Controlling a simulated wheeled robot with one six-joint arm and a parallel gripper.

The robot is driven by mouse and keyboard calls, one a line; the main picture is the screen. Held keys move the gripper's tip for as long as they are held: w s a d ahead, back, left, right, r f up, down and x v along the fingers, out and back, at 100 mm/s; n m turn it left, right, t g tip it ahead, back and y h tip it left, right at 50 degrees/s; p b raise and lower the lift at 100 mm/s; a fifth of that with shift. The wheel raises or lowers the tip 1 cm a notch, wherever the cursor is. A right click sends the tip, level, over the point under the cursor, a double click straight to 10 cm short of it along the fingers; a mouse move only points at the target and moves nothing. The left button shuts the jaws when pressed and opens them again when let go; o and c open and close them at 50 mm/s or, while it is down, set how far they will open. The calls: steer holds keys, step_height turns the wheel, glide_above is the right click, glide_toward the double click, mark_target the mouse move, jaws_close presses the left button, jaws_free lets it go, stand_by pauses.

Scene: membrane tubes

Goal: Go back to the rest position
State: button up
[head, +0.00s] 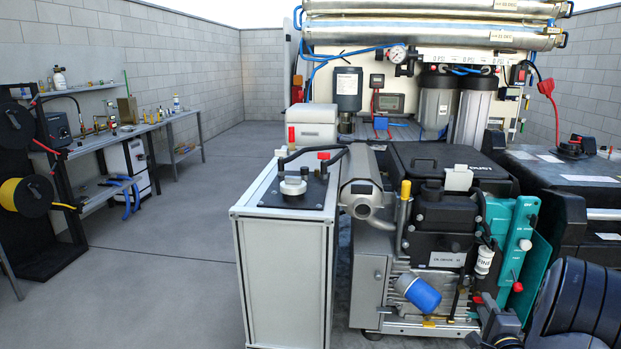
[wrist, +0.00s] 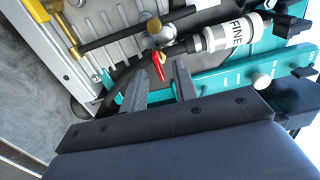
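I cannot tell whether the fingers touch either one. A white filter marked FINE (wrist: 235,36) lies beyond the fingers, up and to the right. In the head view, dark rounded parts of my arm fill the lower right corner, low in front of the engine unit (head: 440,225). The silver membrane tubes (head: 430,28) lie horizontally across the top of the rack.
A white-framed cabinet (head: 285,270) stands left of the engine unit. A black case (head: 570,180) is at the right. A workbench (head: 130,130) and hose reels (head: 25,195) line the left wall. The floor (head: 170,245) between bench and cabinet is clear.

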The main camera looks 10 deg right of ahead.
steer(key=n, duration=0.4)
steer(key=w+n, duration=0.1)
steer(key=n, duration=0.4)
steer(key=n+b, duration=0.1)
steer(key=n, duration=0.3)
steer(key=shift+w+r+n, duration=0.15)
steer(key=shift+r+n, duration=0.15)
steer(key=shift+n, duration=0.1)
steer(key=n+p, duration=0.2)
steer(key=n, duration=0.2)
steer(key=shift+a, duration=0.1)
steer(key=shift+s+f, duration=0.1)
steer(key=shift+s, duration=0.15)
steer(key=shift+b+v, duration=0.45)
steer(key=shift+v, duration=0.65)
steer(key=shift+a, duration=0.1)
